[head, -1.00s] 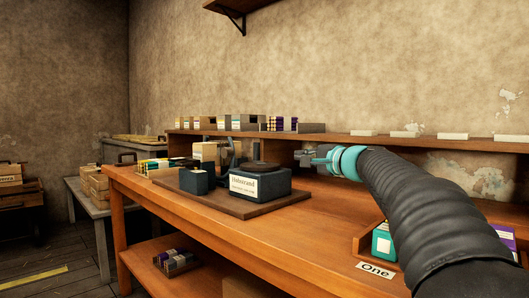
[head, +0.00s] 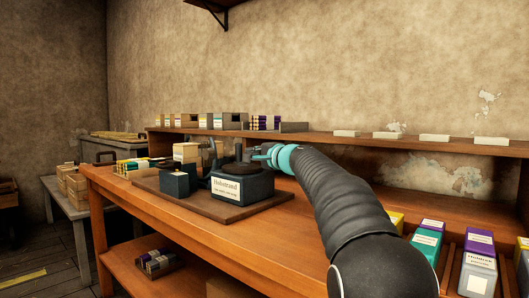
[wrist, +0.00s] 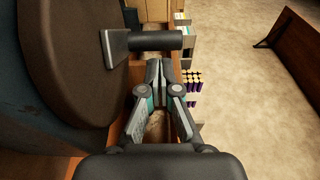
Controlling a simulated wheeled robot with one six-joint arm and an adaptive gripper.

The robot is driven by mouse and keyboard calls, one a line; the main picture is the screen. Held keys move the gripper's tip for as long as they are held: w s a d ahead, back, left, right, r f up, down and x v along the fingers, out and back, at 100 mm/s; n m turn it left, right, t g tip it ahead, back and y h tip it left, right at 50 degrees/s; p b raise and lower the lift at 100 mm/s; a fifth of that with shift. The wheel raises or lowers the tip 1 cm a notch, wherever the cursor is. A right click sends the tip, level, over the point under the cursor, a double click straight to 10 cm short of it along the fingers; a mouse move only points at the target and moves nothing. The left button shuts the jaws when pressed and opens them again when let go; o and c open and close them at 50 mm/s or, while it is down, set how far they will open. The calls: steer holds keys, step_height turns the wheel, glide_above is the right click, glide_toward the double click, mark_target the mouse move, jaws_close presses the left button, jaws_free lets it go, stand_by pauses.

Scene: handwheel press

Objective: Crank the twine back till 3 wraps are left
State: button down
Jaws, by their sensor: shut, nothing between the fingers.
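The winder is a dark blue box (head: 242,187) with a cream label, on a brown board (head: 205,205) on the workbench. A dark round wheel (head: 238,168) lies on its top; it fills the left of the wrist view as a brown disc (wrist: 70,65). A dark cylindrical crank handle (wrist: 156,40) on a flat bracket reaches right from the disc. My gripper (head: 257,155) is beside the wheel's right side. In the wrist view my gripper (wrist: 160,72) is shut and empty, its fingertips just below the handle in the picture. No twine or wraps can be made out.
A smaller dark blue box (head: 174,184) stands left of the winder. A shelf (head: 340,139) with several small boxes runs along the wall behind. A divided tray (head: 450,265) of coloured boxes lies at the right. The bench between is clear.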

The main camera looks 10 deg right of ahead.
steer(key=shift+w+a, duration=0.2)
steer(key=shift+a, duration=0.25)
steer(key=shift+w+n+g+y, duration=0.15)
steer(key=shift+n+g+y, duration=0.15)
steer(key=shift+n+y, duration=0.3)
